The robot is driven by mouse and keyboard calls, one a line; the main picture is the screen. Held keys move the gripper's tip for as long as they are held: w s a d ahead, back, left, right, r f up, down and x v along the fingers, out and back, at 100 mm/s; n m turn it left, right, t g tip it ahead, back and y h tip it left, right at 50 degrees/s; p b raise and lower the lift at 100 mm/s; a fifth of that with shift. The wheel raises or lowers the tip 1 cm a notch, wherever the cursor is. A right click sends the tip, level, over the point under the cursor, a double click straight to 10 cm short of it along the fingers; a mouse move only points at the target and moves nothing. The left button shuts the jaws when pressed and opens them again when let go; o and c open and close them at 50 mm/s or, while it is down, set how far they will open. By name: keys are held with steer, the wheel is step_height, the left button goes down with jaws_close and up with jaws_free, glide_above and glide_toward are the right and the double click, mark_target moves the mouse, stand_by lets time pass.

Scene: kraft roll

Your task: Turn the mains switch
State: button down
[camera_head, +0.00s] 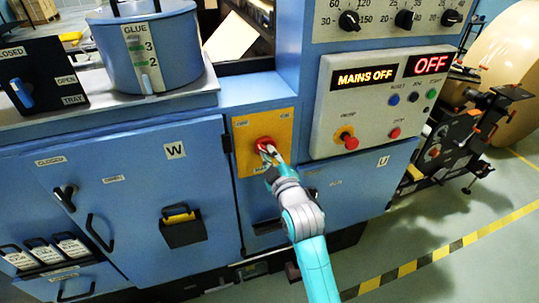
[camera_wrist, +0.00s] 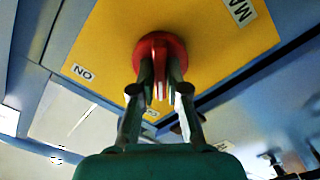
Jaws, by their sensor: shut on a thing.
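The mains switch (camera_head: 265,145) is a round red knob on a yellow plate (camera_head: 243,160) on the front of the blue machine. In the wrist view the red knob (camera_wrist: 161,48) is at the upper middle, on the yellow plate (camera_wrist: 105,45), with an "ON" label (camera_wrist: 82,72) at the left. My gripper (camera_head: 270,152) is at the knob, its two fingers (camera_wrist: 161,85) shut on the knob's grip, which they partly hide. A display (camera_head: 365,77) above right reads "MAINS OFF", and another (camera_head: 431,64) reads "OFF".
Right of the plate, a grey control panel (camera_head: 330,120) carries a red knob (camera_head: 347,138) and several buttons. A blue glue pot (camera_head: 150,50) stands on the counter at upper left. Cabinet doors with handles (camera_head: 100,232) lie left. Floor at right is open, with a striped line (camera_head: 455,246).

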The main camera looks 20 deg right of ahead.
steer(key=c, duration=1.2)
jaws_free()
steer(key=s, duration=1.2)
steer(key=s+f+m+g, duration=0.1)
steer(key=s+f+m, duration=0.1)
steer(key=s+f, duration=0.55)
steer(key=s+f+m+g, duration=0.15)
steer(key=s+f, duration=0.35)
steer(key=s, duration=0.6)
steer(key=s+m, duration=0.2)
steer(key=s, duration=0.5)
steer(key=s+m, duration=0.1)
steer(key=s, duration=0.6)
steer(key=s+f+m, duration=0.1)
steer(key=s+m, duration=0.1)
steer(key=s, duration=0.6)
steer(key=shift+m+g, duration=0.35)
